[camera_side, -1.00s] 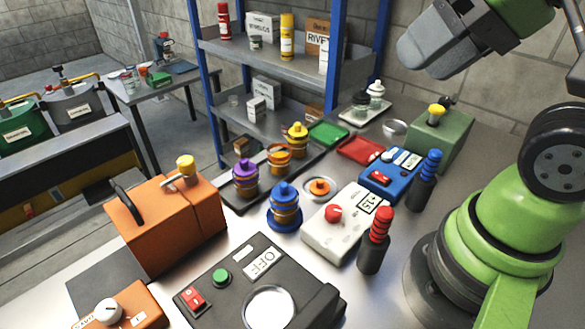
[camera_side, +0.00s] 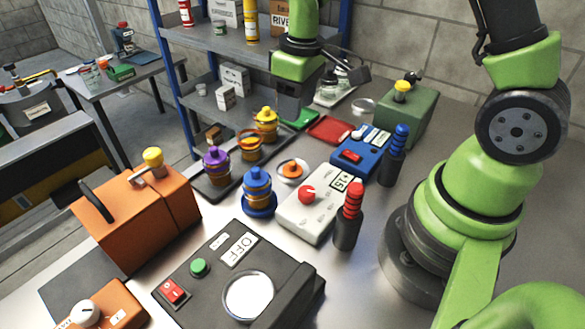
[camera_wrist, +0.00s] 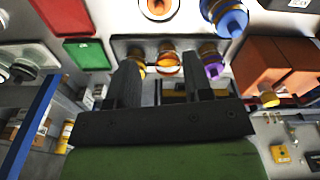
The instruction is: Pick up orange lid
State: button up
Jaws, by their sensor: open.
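The orange lid (camera_side: 292,170) lies on a round white dish on the bench, in front of the jar tray. It also shows at the top edge of the wrist view (camera_wrist: 157,6), partly cut off. My gripper (camera_side: 291,112) is above the bench, behind and higher than the lid, apart from it. In the wrist view my gripper (camera_wrist: 160,66) has its two dark fingers spread with nothing held between them. An orange jar (camera_side: 249,146) without a lid stands on the dark tray (camera_side: 222,186).
A purple-lidded jar (camera_side: 216,166) and a yellow-lidded jar (camera_side: 265,124) share the tray. A blue-lidded jar (camera_side: 257,192) and a white box with a red knob (camera_side: 316,209) flank the dish closely. A shelf (camera_side: 200,50) with a blue post stands behind.

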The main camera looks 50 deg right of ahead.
jog(key=n, duration=0.1)
send_over(293, 163)
jog(key=shift+g, duration=0.4)
jog(key=f, duration=0.8)
jog(key=shift+s+d+f, duration=0.1)
jog(key=shift+s+d, duration=0.05)
jog(key=shift+d, duration=0.15)
jog(key=shift+w+a+f, duration=0.1)
jog(key=shift+a+f, duration=0.05)
jog(key=shift+f, duration=1.35)
jog(key=shift+w+a+f, duration=0.1)
jog(key=shift+a+f, duration=0.05)
jog(key=shift+f, duration=1.3)
grip_shut()
